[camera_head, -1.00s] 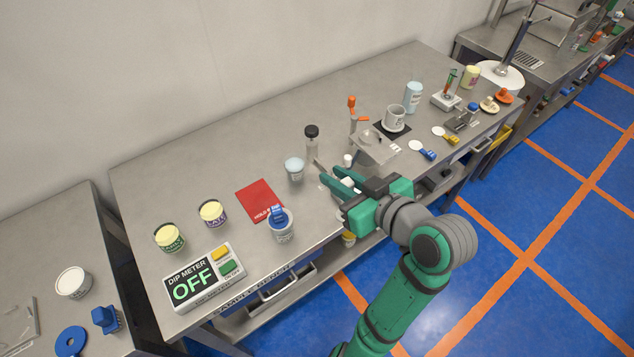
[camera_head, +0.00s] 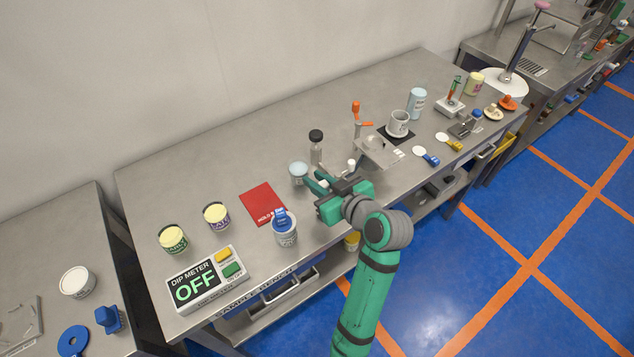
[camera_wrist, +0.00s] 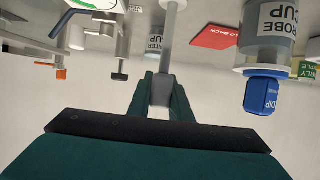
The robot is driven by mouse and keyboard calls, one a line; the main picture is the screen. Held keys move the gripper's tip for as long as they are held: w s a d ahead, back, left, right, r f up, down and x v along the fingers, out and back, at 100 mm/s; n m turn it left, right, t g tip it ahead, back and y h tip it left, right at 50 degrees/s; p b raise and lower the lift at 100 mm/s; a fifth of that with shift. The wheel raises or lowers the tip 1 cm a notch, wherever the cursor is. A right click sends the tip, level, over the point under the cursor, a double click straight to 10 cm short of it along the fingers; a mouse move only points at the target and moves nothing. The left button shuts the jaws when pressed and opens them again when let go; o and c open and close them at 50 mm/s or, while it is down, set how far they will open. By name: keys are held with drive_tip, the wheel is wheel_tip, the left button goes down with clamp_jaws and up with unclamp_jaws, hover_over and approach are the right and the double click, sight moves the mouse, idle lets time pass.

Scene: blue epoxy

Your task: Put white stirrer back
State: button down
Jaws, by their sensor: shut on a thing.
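My gripper (camera_head: 313,184) is over the front part of the bench, just in front of the light-blue water cup (camera_head: 299,173). In the wrist view my gripper (camera_wrist: 162,98) is shut on the pale grey-white stirrer (camera_wrist: 171,30), with its block-like grip between the fingers and a thin rod running away from them. The rod passes in front of the water cup (camera_wrist: 153,45) in that view; I cannot tell whether they touch. In the head view my fingers hide most of the stirrer.
The probe cup (camera_head: 285,235) with a blue dip piece stands left of my gripper, beside a red card (camera_head: 262,203). A dark-capped bottle (camera_head: 316,150) stands behind. The dip meter (camera_head: 206,280) reads OFF.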

drive_tip(key=shift+f, duration=0.45)
drive_tip(key=shift+f, duration=0.1)
drive_tip(key=c, duration=1.6)
unclamp_jaws()
drive_tip(key=v, duration=1.2)
drive_tip(key=shift+d, duration=0.1)
